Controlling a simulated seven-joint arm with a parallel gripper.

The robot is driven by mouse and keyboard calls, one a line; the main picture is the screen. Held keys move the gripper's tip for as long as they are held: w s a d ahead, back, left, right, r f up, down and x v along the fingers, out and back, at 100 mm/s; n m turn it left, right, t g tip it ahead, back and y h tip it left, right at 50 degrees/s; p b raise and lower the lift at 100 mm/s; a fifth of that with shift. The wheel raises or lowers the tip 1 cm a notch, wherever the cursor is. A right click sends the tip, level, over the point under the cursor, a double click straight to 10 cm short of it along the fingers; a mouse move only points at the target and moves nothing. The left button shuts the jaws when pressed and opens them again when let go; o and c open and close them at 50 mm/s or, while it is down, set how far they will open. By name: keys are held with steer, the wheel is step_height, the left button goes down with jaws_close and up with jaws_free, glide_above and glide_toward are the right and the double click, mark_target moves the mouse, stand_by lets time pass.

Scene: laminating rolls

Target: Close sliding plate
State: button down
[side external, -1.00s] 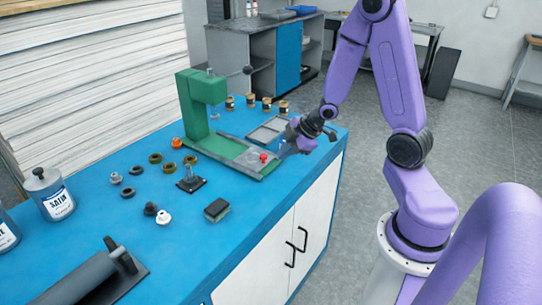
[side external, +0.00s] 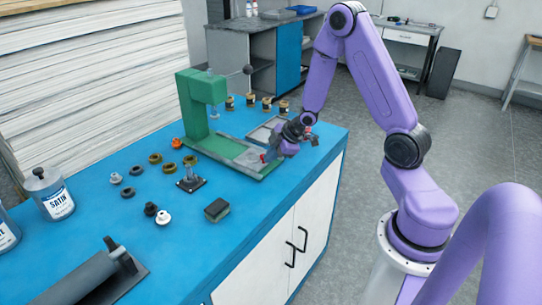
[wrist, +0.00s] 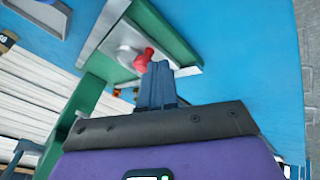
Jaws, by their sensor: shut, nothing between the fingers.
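A green press (side external: 196,112) stands on the blue bench, with a grey sliding plate (side external: 222,147) lying along its low green base. A red knob (wrist: 145,58) sits near the plate's outer end, beside a pale round spot in the wrist view. My gripper (side external: 267,155) is at this outer end, low over the base. In the wrist view my gripper (wrist: 157,66) is shut and empty, its fingertips right beside the red knob. I cannot tell whether they touch it. In the side view my gripper largely covers the knob.
A grey tray (side external: 262,133) lies just behind my gripper, with several small jars beyond it. Rings, a small black stand (side external: 190,182) and a dark block (side external: 217,210) lie in front of the press. The bench edge is close on the right.

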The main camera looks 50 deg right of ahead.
steer(key=w, duration=1.6)
steer(key=shift+w, duration=0.6)
steer(key=shift+w+a, duration=0.1)
steer(key=shift+a, duration=0.1)
